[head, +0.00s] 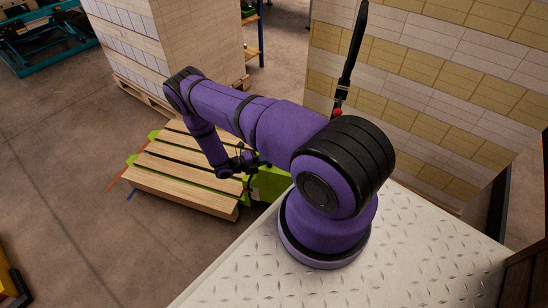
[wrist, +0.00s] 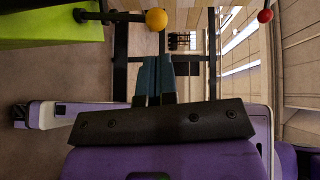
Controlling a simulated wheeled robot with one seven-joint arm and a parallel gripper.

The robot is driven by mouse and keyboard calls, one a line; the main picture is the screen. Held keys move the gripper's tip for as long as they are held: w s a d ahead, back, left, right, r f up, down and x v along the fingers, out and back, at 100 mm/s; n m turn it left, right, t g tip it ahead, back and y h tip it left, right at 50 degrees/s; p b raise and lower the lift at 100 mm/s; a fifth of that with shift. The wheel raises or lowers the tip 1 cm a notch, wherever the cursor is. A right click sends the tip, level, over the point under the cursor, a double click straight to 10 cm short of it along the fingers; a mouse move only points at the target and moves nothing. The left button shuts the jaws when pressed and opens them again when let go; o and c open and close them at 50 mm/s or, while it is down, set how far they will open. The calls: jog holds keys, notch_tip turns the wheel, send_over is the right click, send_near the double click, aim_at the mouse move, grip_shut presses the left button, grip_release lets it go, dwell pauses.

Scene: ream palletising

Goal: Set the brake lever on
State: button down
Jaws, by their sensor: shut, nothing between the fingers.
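A yellow ball knob (wrist: 157,19) sits at the end of a short black lever (wrist: 125,17) that comes out of a green body (wrist: 40,25) in the wrist view. I take this for the brake lever, though no label shows. My gripper (wrist: 153,70) is shut and empty, its fingertips pointing towards the knob, with a gap between them in the picture. In the head view my gripper (head: 246,163) is beside the green truck body (head: 268,184), near the wooden pallet. The knob cannot be made out in the head view.
A red ball (wrist: 265,16) is at the upper right in the wrist view. A black upright handle (head: 352,48) stands behind my arm. A slatted wooden pallet (head: 185,170) lies left of the green body. Tall ream stacks (head: 200,40) stand behind; open floor (head: 60,150) lies left.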

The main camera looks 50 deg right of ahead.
jog(key=v, duration=0.6)
jog(key=shift+r, duration=0.2)
